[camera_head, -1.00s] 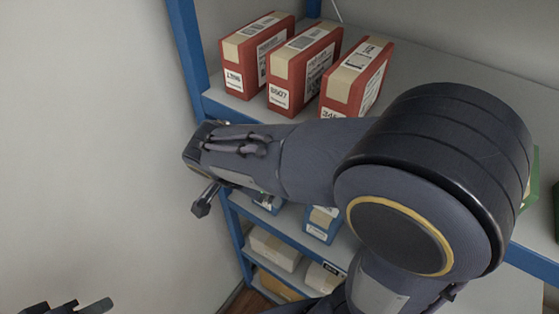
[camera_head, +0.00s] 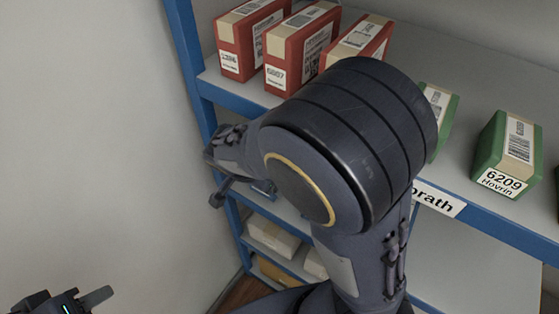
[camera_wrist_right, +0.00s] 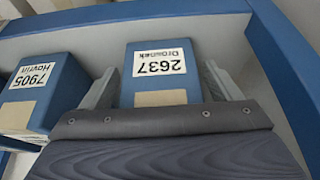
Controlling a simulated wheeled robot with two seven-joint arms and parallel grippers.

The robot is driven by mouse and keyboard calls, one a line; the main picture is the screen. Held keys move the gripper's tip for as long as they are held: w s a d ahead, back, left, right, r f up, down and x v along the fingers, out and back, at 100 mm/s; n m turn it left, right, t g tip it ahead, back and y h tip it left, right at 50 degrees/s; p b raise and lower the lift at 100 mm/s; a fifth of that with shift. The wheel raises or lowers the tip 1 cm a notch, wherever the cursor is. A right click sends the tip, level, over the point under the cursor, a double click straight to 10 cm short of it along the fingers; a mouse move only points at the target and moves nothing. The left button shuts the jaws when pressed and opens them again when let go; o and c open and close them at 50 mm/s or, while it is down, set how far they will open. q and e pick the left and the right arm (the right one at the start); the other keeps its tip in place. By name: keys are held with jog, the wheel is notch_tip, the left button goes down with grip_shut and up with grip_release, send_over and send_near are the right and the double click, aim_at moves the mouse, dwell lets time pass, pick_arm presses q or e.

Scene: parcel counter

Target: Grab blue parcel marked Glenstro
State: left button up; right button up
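The right wrist view shows two blue parcels with upside-down labels. One (camera_wrist_right: 148,84) reads 2637 and seems to say Drosnek; the other (camera_wrist_right: 42,92), to its left, reads 7905 Hovrin. No label reading Glenstro is legible. My right gripper (camera_wrist_right: 164,82) is open, with one finger on each side of the 2637 parcel and small gaps visible. In the head view my right arm hides most of the blue parcels' shelf. My left gripper (camera_head: 68,300) is at the bottom left, partly cut off, away from the shelves; its opening is unclear.
Red parcels (camera_head: 288,50) stand on the upper shelf, with green parcels (camera_head: 508,150) to the right. A blue post (camera_head: 186,60) bounds the rack on the left, beside a bare wall (camera_head: 90,130). Pale parcels (camera_head: 270,236) sit on a lower shelf.

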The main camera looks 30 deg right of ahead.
jog(key=c, duration=1.1)
jog(key=shift+r, duration=0.1)
